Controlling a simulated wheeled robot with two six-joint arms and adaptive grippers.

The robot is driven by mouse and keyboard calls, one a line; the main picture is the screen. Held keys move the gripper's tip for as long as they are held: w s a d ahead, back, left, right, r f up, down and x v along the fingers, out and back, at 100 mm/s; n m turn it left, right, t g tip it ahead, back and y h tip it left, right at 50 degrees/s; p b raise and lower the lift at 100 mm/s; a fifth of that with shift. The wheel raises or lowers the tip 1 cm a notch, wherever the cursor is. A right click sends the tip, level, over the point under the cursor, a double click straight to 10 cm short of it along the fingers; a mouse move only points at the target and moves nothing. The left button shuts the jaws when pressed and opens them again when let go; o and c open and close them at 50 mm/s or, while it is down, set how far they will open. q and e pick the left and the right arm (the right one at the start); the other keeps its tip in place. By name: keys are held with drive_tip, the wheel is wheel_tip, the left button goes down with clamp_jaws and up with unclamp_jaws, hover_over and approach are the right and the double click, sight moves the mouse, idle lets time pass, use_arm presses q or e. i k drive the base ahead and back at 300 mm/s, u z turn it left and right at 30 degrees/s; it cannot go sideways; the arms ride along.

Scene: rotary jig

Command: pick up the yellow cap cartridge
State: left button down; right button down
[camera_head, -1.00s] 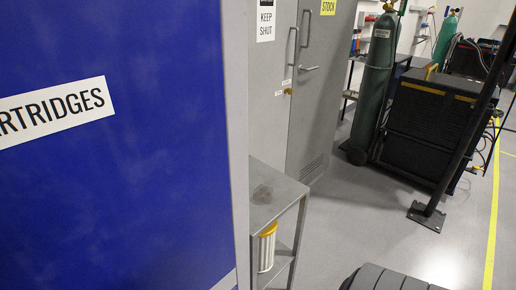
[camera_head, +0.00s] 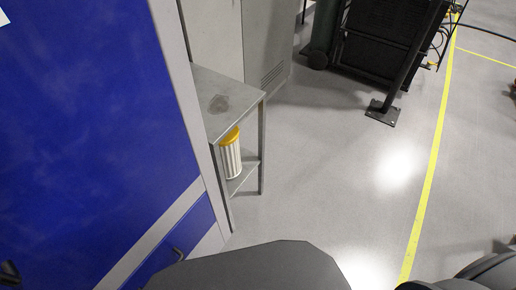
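The yellow cap cartridge (camera_head: 231,158) has a white ribbed body and a yellow top. It stands upright on the lower shelf of a small grey metal stand (camera_head: 230,92), under its top plate. Neither of my grippers can be made out in the head view. Dark rounded parts, likely mine, fill the bottom middle and bottom right.
A blue cabinet (camera_head: 95,120) with a lower drawer stands close on the left, beside the stand. A black post (camera_head: 408,65) with a floor plate and a dark cart (camera_head: 378,45) are at the back. Grey floor (camera_head: 330,170) is clear right of the stand, with a yellow line (camera_head: 432,165).

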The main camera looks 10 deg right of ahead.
sight(230, 146)
drive_tip(key=z, duration=2)
drive_tip(key=i, duration=1.95)
drive_tip(key=u, duration=2.2)
